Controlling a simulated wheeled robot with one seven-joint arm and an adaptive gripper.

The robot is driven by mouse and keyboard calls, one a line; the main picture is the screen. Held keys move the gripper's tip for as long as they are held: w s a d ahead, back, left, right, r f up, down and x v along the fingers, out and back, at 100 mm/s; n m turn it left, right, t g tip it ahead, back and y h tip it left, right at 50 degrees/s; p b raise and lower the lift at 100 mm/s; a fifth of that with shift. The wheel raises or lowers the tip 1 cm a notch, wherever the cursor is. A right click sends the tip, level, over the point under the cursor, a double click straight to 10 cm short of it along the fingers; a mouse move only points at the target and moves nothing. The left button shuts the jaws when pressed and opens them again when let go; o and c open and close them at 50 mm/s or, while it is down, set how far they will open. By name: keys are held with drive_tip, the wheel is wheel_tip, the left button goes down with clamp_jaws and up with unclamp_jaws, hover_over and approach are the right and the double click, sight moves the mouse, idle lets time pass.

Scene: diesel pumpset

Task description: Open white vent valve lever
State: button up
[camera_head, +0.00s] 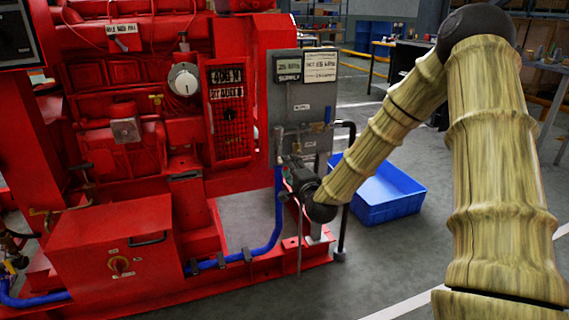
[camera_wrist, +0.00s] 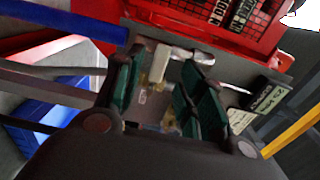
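In the wrist view, my gripper (camera_wrist: 163,82) has its two green-padded fingers spread apart. I cannot tell whether a finger touches the lever. In the head view, my gripper is at the lower part of the grey panel (camera_head: 299,100), largely hidden by my own wrist, and the lever cannot be made out there.
The red pumpset (camera_head: 110,240) fills the left. A blue hose (camera_head: 270,225) runs down beside the panel. A dark upright post (camera_head: 344,190) stands just right of my wrist. A blue bin (camera_head: 390,195) sits on the floor behind, with open floor around it.

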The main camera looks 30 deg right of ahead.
drive_tip(key=shift+b+x, duration=0.8)
drive_tip(key=shift+x, duration=2.3)
clamp_jaws()
